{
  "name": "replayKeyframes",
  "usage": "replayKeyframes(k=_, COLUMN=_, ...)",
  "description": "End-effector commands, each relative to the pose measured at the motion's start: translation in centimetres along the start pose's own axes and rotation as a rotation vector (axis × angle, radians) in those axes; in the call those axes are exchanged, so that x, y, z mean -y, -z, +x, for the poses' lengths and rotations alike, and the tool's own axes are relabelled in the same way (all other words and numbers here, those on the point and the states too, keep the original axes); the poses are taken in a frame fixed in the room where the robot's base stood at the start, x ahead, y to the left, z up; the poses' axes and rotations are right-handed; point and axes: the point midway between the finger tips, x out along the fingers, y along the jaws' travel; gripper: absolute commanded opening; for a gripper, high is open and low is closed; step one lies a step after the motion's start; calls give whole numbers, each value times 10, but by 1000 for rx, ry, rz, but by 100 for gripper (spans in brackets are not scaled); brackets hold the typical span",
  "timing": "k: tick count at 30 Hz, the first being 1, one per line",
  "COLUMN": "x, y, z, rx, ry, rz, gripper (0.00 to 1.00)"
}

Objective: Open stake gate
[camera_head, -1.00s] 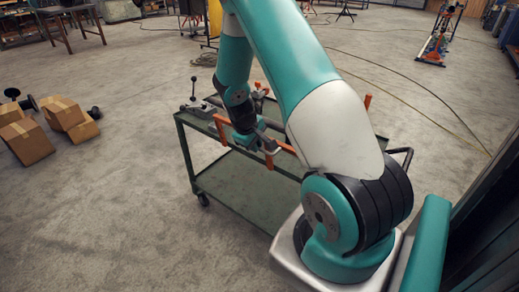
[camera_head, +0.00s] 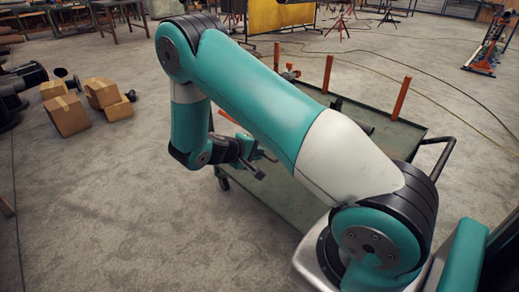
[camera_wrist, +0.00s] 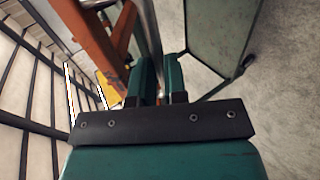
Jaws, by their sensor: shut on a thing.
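The cart (camera_head: 410,135) is green with a flat top and a lower shelf, and it is partly hidden behind my arm. Upright orange stakes (camera_head: 401,99) stand along it. An orange end of the stake gate (camera_head: 228,117) shows next to my forearm; most of the gate is hidden. My gripper (camera_head: 258,162) is low at the cart's near left side. In the wrist view, an orange gate bar (camera_wrist: 98,35) and a grey metal bar (camera_wrist: 150,28) run beside and between the fingers of my gripper (camera_wrist: 160,72). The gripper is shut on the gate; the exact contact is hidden.
Cardboard boxes (camera_head: 67,115) and dark pipe parts (camera_head: 20,80) lie on the floor at the left. A yellow screen (camera_head: 280,16) stands at the back. Cables (camera_head: 440,105) cross the floor at the right.

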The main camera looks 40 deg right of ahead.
Motion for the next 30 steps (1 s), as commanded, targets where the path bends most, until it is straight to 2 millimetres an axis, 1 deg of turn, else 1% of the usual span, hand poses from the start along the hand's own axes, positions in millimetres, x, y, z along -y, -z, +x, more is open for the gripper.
replayKeyframes(k=1, x=6, y=0, z=2, rx=2, ry=0, rz=0, gripper=0)
replayKeyframes(k=7, x=15, y=0, z=4, rx=1, ry=1, rz=0, gripper=0)
replayKeyframes(k=23, x=18, y=0, z=5, rx=1, ry=3, rz=-2, gripper=0)
replayKeyframes(k=24, x=18, y=0, z=5, rx=1, ry=3, rz=-2, gripper=19)
replayKeyframes(k=26, x=17, y=0, z=5, rx=1, ry=3, rz=-2, gripper=33)
replayKeyframes(k=27, x=17, y=0, z=5, rx=1, ry=2, rz=-1, gripper=38)
replayKeyframes(k=30, x=17, y=0, z=5, rx=2, ry=2, rz=-1, gripper=38)
